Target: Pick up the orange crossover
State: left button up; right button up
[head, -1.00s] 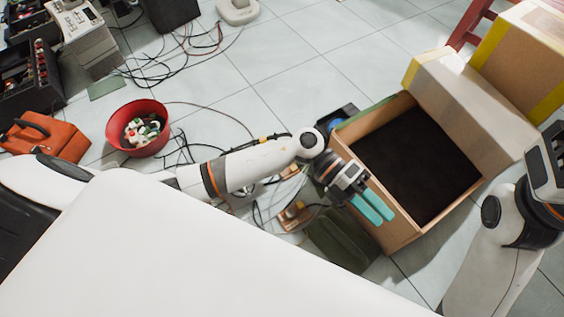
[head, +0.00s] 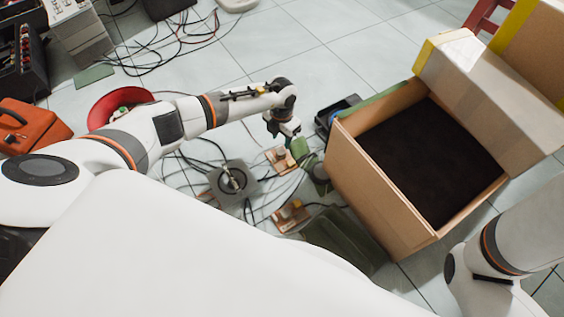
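Two small orange-brown boards with parts on them, which look like crossovers, lie on the floor among cables. The far board (head: 281,160) is just below my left gripper, and the near board (head: 290,217) is closer to my body. I cannot tell for sure which one is the orange crossover. My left gripper (head: 292,141) points down above the far board's upper edge. Its fingers are small and partly hidden, so its opening and any contact are unclear. My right arm enters at the lower right, with its gripper out of view.
A wooden box (head: 385,190) with a dark inside stands right of the boards, a cardboard carton (head: 485,95) beside it. A grey square part (head: 232,183) and a dark green case (head: 345,240) lie near. A red bowl (head: 112,104) is left, partly behind my arm.

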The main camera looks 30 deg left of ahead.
aim_at(281, 151)
pick_arm(q)
jog(key=shift+s+a+f+b, duration=0.1)
jog(key=shift+f+b, duration=2.75)
jog(key=shift+f, duration=0.6)
jog(key=shift+r, duration=0.1)
jog(key=c, duration=0.8)
jog(key=shift+c, duration=0.2)
jog(key=shift+r, duration=0.1)
